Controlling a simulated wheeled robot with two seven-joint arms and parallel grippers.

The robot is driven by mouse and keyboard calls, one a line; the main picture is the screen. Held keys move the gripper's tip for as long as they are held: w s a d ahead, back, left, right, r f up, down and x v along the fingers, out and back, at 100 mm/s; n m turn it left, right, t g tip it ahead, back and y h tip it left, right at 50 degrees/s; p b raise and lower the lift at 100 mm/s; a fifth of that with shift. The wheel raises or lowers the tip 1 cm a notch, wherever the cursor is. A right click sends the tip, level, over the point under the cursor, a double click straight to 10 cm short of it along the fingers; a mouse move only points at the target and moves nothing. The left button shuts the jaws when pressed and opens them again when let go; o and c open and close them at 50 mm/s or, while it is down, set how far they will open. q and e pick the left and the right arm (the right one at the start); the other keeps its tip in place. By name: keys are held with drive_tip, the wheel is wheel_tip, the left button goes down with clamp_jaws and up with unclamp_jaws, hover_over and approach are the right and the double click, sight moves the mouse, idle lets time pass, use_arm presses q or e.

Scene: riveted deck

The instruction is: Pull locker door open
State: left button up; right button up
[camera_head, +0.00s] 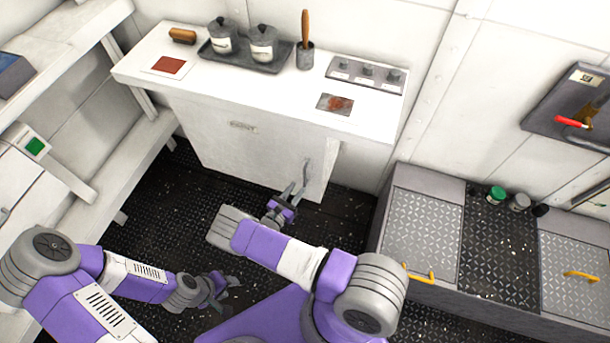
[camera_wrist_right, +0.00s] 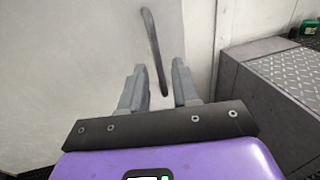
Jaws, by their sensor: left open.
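The white locker door (camera_head: 245,145) is the front panel under the white counter, with a small label near its top. Its dark, slightly curved handle (camera_head: 307,173) stands upright near the right edge. I cannot tell whether the door is fully shut. My right gripper (camera_head: 292,193) is at the handle, its fingers apart. In the right wrist view the handle (camera_wrist_right: 153,45) runs down between the two fingertips (camera_wrist_right: 160,70), with space beside it; neither finger visibly grips it. My left gripper (camera_head: 225,288) is open and empty, low over the dark floor, away from the door.
The counter (camera_head: 210,75) carries a tray with two lidded pots, a brush, a utensil cup and a knob panel. A grey bench (camera_head: 420,240) with yellow handles stands at right. White shelving (camera_head: 85,65) stands at left. Dark floor (camera_head: 200,185) is clear before the door.

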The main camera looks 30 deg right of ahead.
sight(304, 177)
drive_tip(key=x, duration=0.3)
drive_tip(key=b+x, duration=0.1)
drive_tip(key=x, duration=0.3)
drive_tip(key=shift+w+r, duration=0.2)
drive_tip(key=shift+w, duration=0.15)
drive_tip(key=shift+c, duration=0.5)
clamp_jaws()
